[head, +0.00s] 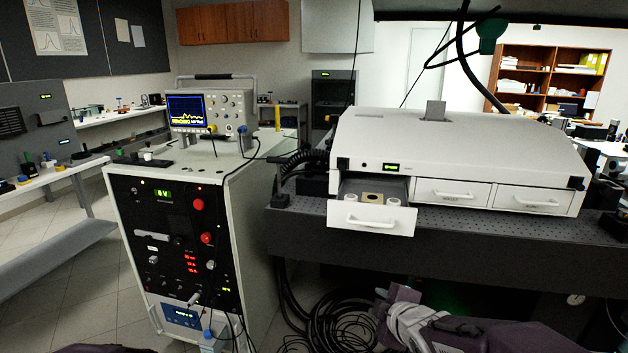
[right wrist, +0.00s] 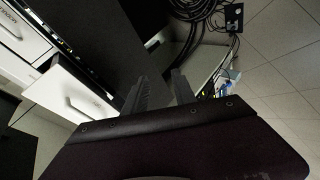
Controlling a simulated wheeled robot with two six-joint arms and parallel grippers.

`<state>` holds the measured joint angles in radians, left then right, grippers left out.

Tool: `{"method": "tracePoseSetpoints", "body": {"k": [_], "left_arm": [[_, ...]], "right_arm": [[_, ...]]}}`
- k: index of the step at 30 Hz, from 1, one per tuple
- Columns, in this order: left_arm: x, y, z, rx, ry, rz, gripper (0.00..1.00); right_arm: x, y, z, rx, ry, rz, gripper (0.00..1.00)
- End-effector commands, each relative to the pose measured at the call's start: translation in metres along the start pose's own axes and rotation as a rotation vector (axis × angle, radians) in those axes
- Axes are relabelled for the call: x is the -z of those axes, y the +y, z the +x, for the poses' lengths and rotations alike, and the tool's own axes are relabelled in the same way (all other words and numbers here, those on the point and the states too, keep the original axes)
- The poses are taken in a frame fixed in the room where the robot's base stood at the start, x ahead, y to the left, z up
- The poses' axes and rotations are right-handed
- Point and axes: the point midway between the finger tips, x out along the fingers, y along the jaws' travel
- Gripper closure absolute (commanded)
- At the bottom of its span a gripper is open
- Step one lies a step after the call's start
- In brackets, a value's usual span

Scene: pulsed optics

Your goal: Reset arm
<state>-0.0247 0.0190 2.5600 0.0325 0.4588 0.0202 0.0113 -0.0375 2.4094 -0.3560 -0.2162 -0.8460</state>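My right arm (head: 425,325) shows low in the head view, in front of the optical table and below the open drawer. In the right wrist view my right gripper (right wrist: 160,92) has its two fingers apart, with nothing seen between them. The open drawer (head: 372,218) is pulled out of the white laser housing (head: 450,140), and the gripper is apart from it. The drawer also shows at the left of the right wrist view (right wrist: 75,95). My left gripper is not in view.
The drawer holds a tan square piece (head: 373,197) and small white round pieces. Two other drawers (head: 450,194) are shut. An instrument rack (head: 185,250) with an oscilloscope (head: 208,110) stands left. Coiled black cables (head: 335,318) lie on the floor. Floor at left is clear.

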Motion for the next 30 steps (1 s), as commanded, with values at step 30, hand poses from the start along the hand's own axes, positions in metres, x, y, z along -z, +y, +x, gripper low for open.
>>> {"method": "tracePoseSetpoints", "body": {"k": [30], "left_arm": [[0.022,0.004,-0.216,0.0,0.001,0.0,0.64]], "right_arm": [[-0.011,-0.05,-0.203,0.468,-0.801,1.168,0.68]]}}
